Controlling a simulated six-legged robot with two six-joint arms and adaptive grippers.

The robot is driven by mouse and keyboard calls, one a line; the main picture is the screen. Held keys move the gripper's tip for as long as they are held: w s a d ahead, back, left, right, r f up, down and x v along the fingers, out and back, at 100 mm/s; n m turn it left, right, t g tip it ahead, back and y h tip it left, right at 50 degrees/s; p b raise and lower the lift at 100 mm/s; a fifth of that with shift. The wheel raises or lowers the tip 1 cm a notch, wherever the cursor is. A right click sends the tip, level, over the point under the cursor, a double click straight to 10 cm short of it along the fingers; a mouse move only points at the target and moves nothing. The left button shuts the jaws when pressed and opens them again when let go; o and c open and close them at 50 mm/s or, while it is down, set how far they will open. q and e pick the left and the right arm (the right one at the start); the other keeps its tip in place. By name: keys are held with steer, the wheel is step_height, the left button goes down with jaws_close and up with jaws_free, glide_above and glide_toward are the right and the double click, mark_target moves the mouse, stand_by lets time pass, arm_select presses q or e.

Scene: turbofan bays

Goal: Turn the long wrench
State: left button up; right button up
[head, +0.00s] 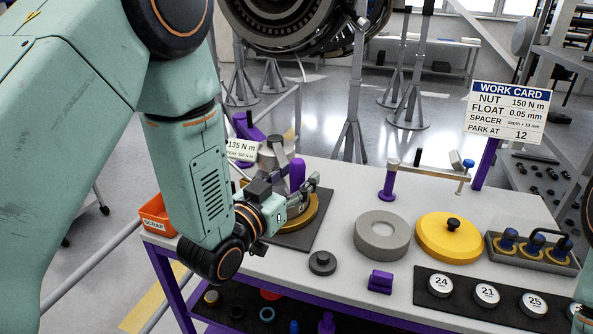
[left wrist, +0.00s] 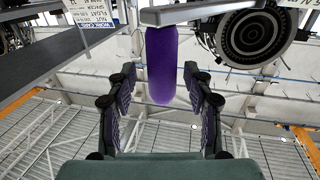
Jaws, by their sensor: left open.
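The long wrench shows as a purple upright grip (head: 298,172) by a grey head in the head view, over a fixture with a brass-coloured ring (head: 303,222). In the left wrist view the purple grip (left wrist: 161,65) hangs from a grey bar (left wrist: 205,11). My left gripper (head: 314,182) is open beside the grip. In the left wrist view its fingers (left wrist: 161,105) stand on either side of the grip, with gaps at both sides. Much of the wrench and fixture is hidden behind my left arm. My right gripper is not in view.
A tag reading 135 N m (head: 241,149) stands behind the fixture. A work card (head: 506,112) stands at the back right. An orange scrap bin (head: 154,222) is at left.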

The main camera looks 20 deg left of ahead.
arm_select(q)
steer(key=shift+w+f, duration=0.15)
steer(key=shift+w, duration=0.65)
steer(key=shift+s+d, duration=0.2)
steer(key=shift+s, duration=0.1)
steer(key=shift+c, duration=0.7)
steer(key=shift+a, duration=0.25)
steer(key=c, duration=0.5)
steer(key=shift+w+d, duration=0.1)
steer(key=shift+w, duration=0.1)
jaws_close()
